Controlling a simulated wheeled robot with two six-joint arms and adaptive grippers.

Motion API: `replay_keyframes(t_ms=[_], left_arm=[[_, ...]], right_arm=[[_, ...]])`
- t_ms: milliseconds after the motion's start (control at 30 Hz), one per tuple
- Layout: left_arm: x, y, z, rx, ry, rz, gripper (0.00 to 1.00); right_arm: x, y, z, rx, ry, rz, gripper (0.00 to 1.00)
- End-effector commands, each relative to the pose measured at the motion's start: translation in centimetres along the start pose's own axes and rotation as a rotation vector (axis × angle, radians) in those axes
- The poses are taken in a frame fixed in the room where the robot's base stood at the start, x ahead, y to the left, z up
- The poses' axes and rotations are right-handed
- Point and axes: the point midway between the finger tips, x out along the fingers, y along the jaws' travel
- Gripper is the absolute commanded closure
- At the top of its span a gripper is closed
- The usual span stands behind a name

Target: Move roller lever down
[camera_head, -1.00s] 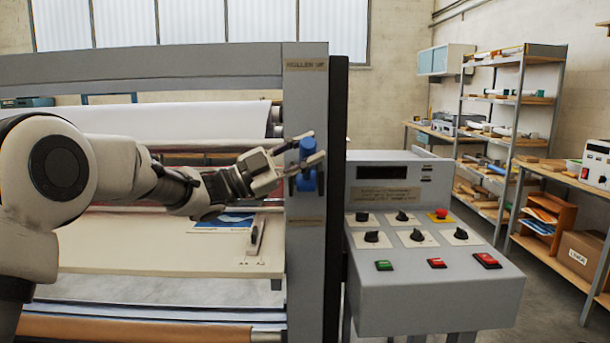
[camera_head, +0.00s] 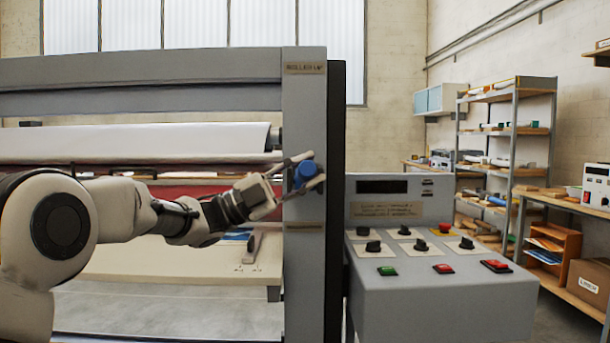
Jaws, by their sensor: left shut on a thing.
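The blue roller lever (camera_head: 304,173) is on the grey upright post (camera_head: 305,115) at the right side of the laminator, below a "ROLLER UP" label (camera_head: 305,68). My left gripper (camera_head: 306,172) reaches in from the left and is shut on the lever's blue handle, with one finger above it and one below. The handle now looks short and rounded, turned toward the camera. The lever's pivot is partly hidden by the handle and fingers. A second label (camera_head: 305,226) is lower on the post, too small to read. My right gripper is out of view.
A white roll (camera_head: 140,139) spans the laminator behind my left arm. Shelves (camera_head: 515,120) and a workbench stand farther right.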

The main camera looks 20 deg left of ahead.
Motion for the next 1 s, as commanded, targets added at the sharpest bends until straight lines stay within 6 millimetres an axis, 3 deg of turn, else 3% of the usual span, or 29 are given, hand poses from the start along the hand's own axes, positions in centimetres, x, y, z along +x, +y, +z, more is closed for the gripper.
replay_keyframes(t_ms=[167, 200, 267, 667, 767, 1000], left_arm=[[0.0, 0.2, 0.0, 0.001, 0.001, 0.005, 1.0], [0.0, 0.2, 0.0, 0.001, 0.001, 0.005, 0.64], [0.0, 0.2, 0.0, 0.001, 0.001, 0.005, 0.43], [-0.7, 0.1, 0.1, -0.001, -0.002, 0.002, 0.41], [-2.4, 0.0, 0.1, -0.002, -0.003, 0.0, 0.41], [-8.5, 0.0, 0.1, -0.003, -0.002, -0.002, 0.41]], right_arm=[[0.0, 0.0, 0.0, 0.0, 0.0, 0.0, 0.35], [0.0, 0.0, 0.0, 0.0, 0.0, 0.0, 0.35], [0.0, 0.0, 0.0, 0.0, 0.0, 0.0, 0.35], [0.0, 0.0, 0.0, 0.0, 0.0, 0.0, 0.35], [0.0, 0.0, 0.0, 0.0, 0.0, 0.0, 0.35], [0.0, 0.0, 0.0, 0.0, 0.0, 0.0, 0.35]])
